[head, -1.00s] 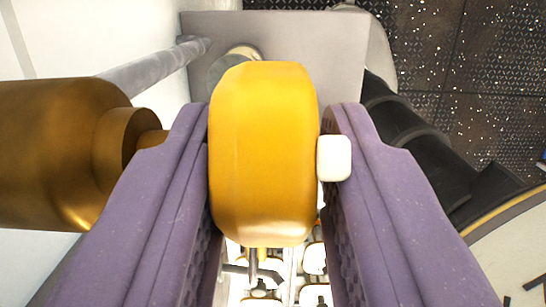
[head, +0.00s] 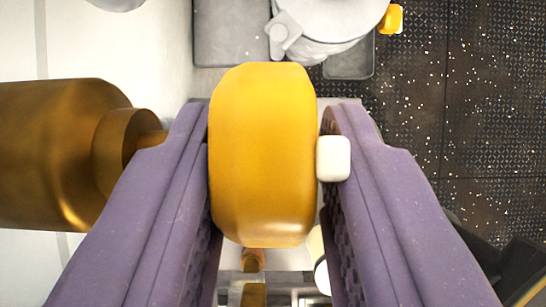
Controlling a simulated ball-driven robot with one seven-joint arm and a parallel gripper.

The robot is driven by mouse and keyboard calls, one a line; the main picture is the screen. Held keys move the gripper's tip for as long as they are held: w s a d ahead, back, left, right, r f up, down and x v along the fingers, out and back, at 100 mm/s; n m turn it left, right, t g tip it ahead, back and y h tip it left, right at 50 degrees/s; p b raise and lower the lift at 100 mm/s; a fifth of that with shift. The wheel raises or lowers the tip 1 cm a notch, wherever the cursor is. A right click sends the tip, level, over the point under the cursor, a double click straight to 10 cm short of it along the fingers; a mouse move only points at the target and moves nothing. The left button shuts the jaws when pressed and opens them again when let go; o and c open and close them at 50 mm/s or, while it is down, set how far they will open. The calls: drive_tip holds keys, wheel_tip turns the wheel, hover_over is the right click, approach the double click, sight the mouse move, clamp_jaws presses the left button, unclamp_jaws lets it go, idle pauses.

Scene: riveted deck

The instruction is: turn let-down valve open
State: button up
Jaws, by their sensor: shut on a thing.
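A rounded orange knob (head: 263,155), which I take to be the let-down valve's handle, fills the middle of the head view. My gripper (head: 266,175), with two purple fingers, is shut on it, one finger at its left and one at its right. A small white block (head: 333,158) sits at the knob's right side, against the right finger. A brass valve body (head: 60,155) lies at the left, and its narrow stem points toward the knob behind the left finger. Where stem and knob join is hidden.
A pale wall (head: 100,50) runs behind the brass body. A white round housing (head: 325,22) stands at the top, beside a grey plate (head: 230,35). A small orange part (head: 392,18) shows at its right. The dark patterned deck (head: 450,120) at right is largely clear.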

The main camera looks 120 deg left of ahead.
sight(269, 235)
drive_tip(key=shift+f, duration=0.1)
drive_tip(key=o, duration=1)
drive_tip(key=shift+c, duration=0.2)
drive_tip(key=p+v, duration=0.6)
drive_tip(key=v, duration=0.1)
drive_tip(key=shift+w+d+p, duration=0.1)
drive_tip(key=shift+p, duration=0.3)
drive_tip(key=shift+s+a+r+p, duration=0.25)
drive_tip(key=shift+a+r+p, duration=0.1)
drive_tip(key=shift+r+p, duration=0.1)
drive_tip(key=shift+f, duration=0.1)
